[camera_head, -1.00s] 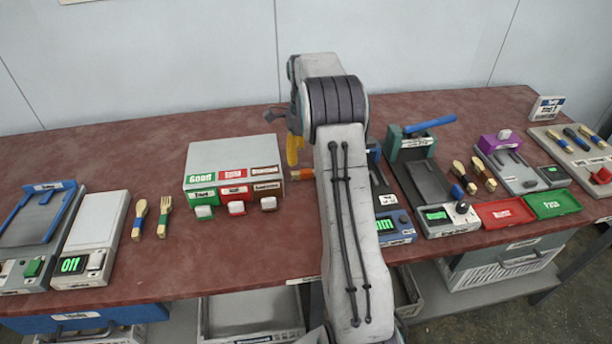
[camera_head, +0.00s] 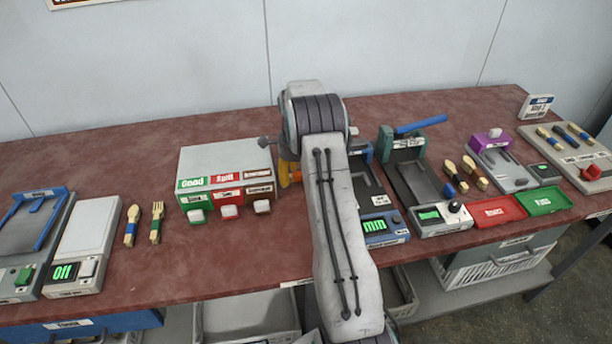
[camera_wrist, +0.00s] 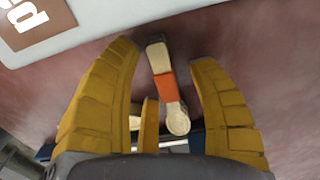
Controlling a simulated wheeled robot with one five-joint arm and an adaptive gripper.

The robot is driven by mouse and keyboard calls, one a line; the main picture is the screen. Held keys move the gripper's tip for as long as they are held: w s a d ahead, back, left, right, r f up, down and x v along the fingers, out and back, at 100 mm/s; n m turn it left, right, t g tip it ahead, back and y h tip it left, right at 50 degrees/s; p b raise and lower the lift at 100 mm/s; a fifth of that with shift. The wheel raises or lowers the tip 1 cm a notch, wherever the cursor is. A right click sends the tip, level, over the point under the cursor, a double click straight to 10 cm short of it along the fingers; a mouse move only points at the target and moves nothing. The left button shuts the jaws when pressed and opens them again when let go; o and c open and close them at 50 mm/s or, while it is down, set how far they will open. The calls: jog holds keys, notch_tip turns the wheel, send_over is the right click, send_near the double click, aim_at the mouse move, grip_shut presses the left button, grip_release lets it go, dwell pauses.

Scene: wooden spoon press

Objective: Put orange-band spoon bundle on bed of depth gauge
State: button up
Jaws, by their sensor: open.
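The orange-band spoon bundle (camera_wrist: 168,88) lies on the red-brown table in the wrist view, pale wood with an orange band around its middle. My gripper (camera_wrist: 164,57) is open, its yellow fingers on either side of the bundle with gaps showing. In the head view, one yellow finger of my gripper (camera_head: 290,172) shows beside my arm, and the bundle is hidden or cannot be told apart. The depth gauge (camera_head: 386,226) is the blue device with a green "mm" display, just right of my arm. My arm covers part of it, and its bed is only partly visible.
A grey sorting box (camera_head: 226,163) with coloured labels stands close left of my gripper. A green-framed press (camera_head: 420,182) with a blue lever stands right of the gauge. Red (camera_head: 497,210) and green (camera_head: 545,201) trays lie further right. Open table lies behind the sorting box.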

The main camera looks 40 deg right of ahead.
jog(key=shift+f, duration=0.1)
jog(key=shift+c, duration=0.2)
jog(key=c, duration=1)
grip_shut()
jog(key=shift+r, duration=0.95)
notch_tip(320, 180, up, 2)
jog(key=shift+r, duration=0.15)
jog(key=s+d+r, duration=0.6)
jog(key=s, duration=0.3)
jog(key=shift+s+d+r+b, duration=0.3)
jog(key=shift+d+r+b, duration=0.05)
jog(key=shift+r+b, duration=0.05)
